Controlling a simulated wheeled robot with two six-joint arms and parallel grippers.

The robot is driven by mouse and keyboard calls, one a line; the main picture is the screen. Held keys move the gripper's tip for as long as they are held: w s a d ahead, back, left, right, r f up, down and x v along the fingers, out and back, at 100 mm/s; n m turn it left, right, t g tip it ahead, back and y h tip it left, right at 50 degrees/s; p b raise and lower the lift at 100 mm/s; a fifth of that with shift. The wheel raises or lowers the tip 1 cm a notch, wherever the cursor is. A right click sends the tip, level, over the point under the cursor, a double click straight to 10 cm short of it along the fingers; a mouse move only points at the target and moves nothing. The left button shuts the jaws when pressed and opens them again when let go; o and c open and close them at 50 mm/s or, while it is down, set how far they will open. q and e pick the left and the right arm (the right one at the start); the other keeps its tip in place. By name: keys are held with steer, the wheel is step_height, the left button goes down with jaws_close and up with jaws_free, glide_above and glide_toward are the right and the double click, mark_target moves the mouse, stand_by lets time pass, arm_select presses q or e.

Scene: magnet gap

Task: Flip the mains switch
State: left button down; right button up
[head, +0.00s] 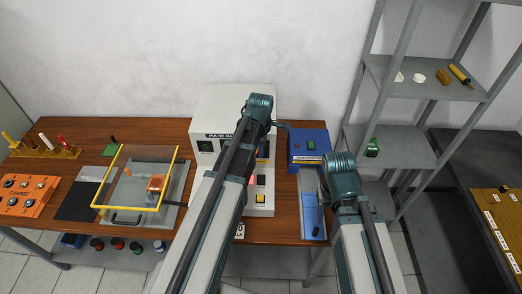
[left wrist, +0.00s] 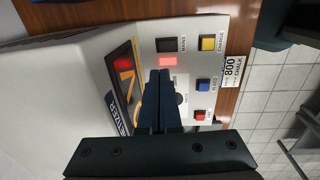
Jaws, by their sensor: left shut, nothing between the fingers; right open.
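The mains switch (left wrist: 166,45) is a black rectangle labelled MAINS on the pale cabinet's sloping front in the left wrist view. In the head view the black switch (head: 262,180) shows just right of my left arm. My left gripper (left wrist: 165,76) is shut and empty, its dark fingertips over the panel close to the red-lit rectangle. I cannot tell whether they touch the panel. In the head view my left arm hides that gripper. My right arm is folded at the right, its gripper not visible.
Yellow (left wrist: 207,44), blue (left wrist: 203,85) and red (left wrist: 198,116) buttons lie near the switch. A blue box (head: 308,147) stands right of the cabinet (head: 210,105). A yellow-framed clear guard (head: 150,153) is at left. A grey shelf rack (head: 424,84) stands at right.

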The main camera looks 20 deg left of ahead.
mark_target(261, 181)
arm_select(q)
steer(key=c, duration=1.1)
jaws_free()
steer(key=shift+m, duration=0.4)
steer(key=shift+c, duration=0.2)
steer(key=o, duration=0.5)
steer(key=m, duration=0.3)
steer(key=shift+s+f+m, duration=0.15)
steer(key=shift+f+m, duration=0.05)
steer(key=shift+m, duration=0.1)
steer(key=m, duration=0.7)
steer(key=shift+s+d+f+g+b, duration=0.15)
steer(key=shift+s+g+b, duration=0.1)
steer(key=shift+g+b, duration=0.1)
steer(key=m, duration=0.6)
steer(key=shift+s+d+f+m, duration=0.15)
steer(key=shift+s+m, duration=0.1)
steer(key=shift+m, duration=0.15)
steer(key=shift+f, duration=0.1)
step_height(261, 181, down, 14)
steer(key=b, duration=1.4)
steer(key=shift+r, duration=0.2)
steer(key=shift+c, duration=0.2)
